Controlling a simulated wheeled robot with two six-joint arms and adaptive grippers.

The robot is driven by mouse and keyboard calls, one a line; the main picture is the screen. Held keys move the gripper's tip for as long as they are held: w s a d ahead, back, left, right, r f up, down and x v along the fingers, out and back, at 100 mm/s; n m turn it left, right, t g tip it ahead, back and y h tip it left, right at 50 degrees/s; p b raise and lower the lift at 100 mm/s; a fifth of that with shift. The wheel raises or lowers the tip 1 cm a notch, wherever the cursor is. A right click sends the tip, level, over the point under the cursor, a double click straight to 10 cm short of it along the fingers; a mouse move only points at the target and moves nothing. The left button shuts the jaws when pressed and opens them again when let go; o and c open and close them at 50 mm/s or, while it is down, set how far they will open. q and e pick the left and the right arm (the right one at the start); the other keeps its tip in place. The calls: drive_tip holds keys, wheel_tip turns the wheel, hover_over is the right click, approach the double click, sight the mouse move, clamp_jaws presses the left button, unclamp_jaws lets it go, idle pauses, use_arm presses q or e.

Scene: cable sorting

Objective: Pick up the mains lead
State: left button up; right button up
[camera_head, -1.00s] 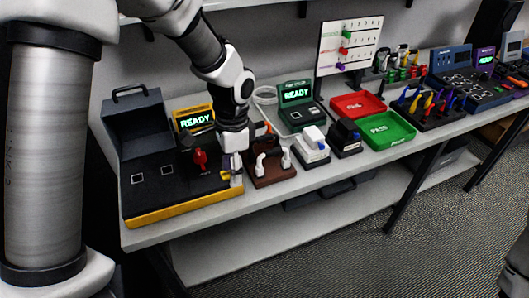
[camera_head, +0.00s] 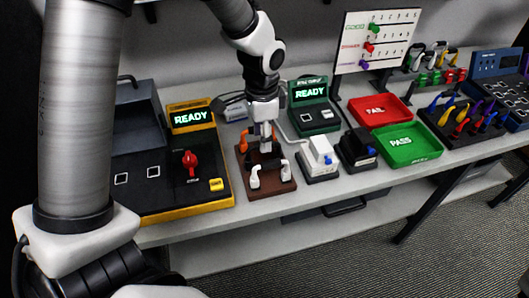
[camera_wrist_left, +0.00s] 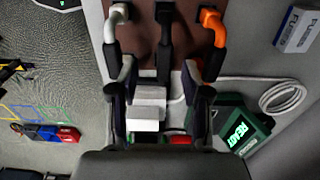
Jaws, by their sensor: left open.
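Several thick lead ends stand on a brown rack (camera_head: 284,186); I cannot tell for sure which is the mains lead. In the wrist view, a grey-white lead end (camera_wrist_left: 116,22), a black lead end (camera_wrist_left: 165,30) and an orange lead end (camera_wrist_left: 214,28) sit side by side on the rack. My left gripper (camera_head: 264,143) points down over the rack and partly hides the leads in the head view. In the wrist view it (camera_wrist_left: 161,68) is open, its fingers spread either side of the black lead's line, with nothing clearly held. My right gripper is not in view.
A black station with a yellow edge (camera_head: 190,208) stands left of the rack. A white device (camera_head: 318,158) and a black device (camera_head: 358,150) stand close to its right. Behind is a green tester (camera_head: 314,112). Red (camera_head: 381,110) and green (camera_head: 409,145) trays lie further right.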

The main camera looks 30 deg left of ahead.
use_arm(q)
drive_tip(key=f, duration=0.2)
drive_tip(key=w+f, duration=0.1)
drive_tip(key=f, duration=0.1)
drive_tip(key=shift+s+r, duration=0.1)
drive_tip(key=shift+s, duration=0.05)
drive_tip(key=shift+c, duration=0.4)
clamp_jaws()
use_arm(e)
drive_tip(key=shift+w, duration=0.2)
use_arm(q)
drive_tip(key=shift+r, duration=0.1)
wheel_tip(320, 180, up, 13)
drive_tip(key=p, duration=0.4)
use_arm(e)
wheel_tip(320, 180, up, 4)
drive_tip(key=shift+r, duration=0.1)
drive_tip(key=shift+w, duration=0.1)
